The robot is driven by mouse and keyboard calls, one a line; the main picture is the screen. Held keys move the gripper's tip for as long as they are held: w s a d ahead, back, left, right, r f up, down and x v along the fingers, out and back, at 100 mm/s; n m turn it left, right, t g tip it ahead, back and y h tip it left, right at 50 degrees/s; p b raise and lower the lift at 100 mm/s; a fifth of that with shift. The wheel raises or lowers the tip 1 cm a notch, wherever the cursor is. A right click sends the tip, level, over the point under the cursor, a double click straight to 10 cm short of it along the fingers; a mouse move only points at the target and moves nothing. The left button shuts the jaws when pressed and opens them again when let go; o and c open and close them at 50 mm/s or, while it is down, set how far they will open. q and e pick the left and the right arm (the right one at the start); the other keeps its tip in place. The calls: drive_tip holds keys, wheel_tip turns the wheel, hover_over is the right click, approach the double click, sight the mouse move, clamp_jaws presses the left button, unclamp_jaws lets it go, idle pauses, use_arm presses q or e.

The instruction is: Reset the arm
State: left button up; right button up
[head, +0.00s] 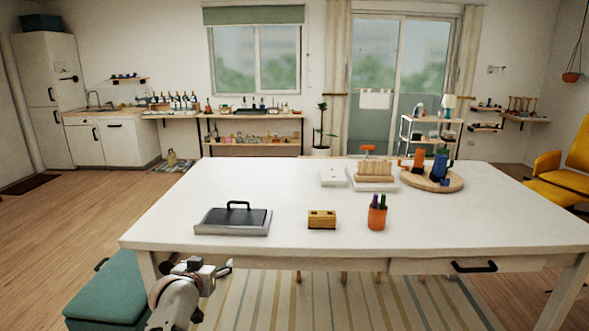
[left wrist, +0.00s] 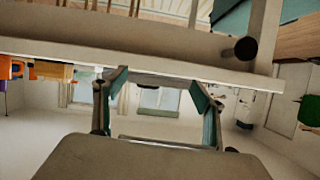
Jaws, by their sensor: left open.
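My left arm comes in at the bottom of the head view, left of centre. My left gripper (head: 222,270) is just in front of the white table's (head: 400,246) near edge, apparently below the tabletop. In the left wrist view, which looks upside down, the two fingers of the left gripper (left wrist: 159,85) stand wide apart with nothing between them. The table edge (left wrist: 170,68) runs across behind the fingertips. My right arm and gripper do not show.
On the table are a grey tray with a dark handled lid (head: 233,219), a small wooden block (head: 322,219), an orange pen cup (head: 377,216) and a round wooden board (head: 445,184). A teal ottoman (head: 108,295) stands left of my arm. The table's left middle is clear.

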use_arm(q)
drive_tip(key=s+f+m+g, duration=0.1)
drive_tip(key=s+f+m, duration=0.1)
drive_tip(key=s+f, duration=1.45)
drive_tip(key=s+d+f+m+h, duration=0.1)
drive_tip(key=s+d+f, duration=0.1)
drive_tip(key=s, duration=1)
drive_tip(key=s+d+f+g+h, duration=0.1)
drive_tip(key=s+f, duration=0.3)
drive_tip(key=s, duration=0.9)
drive_tip(key=shift+s+d+f+m+g+h, duration=0.3)
drive_tip(key=shift+d+f+m+h, duration=0.1)
drive_tip(key=shift+d, duration=0.25)
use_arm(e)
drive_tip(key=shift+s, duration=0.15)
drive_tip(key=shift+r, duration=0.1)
